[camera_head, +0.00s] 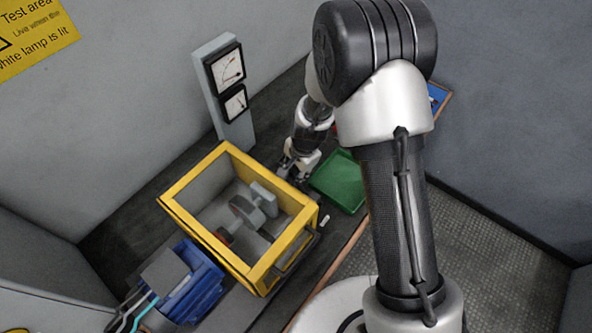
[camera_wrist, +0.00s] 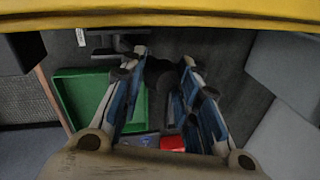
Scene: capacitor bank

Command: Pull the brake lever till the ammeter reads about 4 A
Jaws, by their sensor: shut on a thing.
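A grey post carries two white dial meters, an upper one (camera_head: 228,67) and a lower one (camera_head: 236,103), in the head view. Their scales are too small for me to read or to tell which is the ammeter. My gripper (camera_head: 287,176) is low beside the back right side of the yellow-framed guard box (camera_head: 185,213). In the wrist view my gripper (camera_wrist: 162,62) has its fingers closed in on a dark piece, the brake lever (camera_wrist: 160,70), just beyond the yellow frame edge. The lever is mostly hidden by the fingers, and in the head view I cannot make it out.
Grey wheel-like machinery (camera_head: 252,206) sits inside the box. A green tray (camera_head: 340,181) lies right of my gripper; it also shows in the wrist view (camera_wrist: 75,88). A red object (camera_wrist: 172,143) lies near the fingers. A blue machine (camera_head: 190,288) stands front left.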

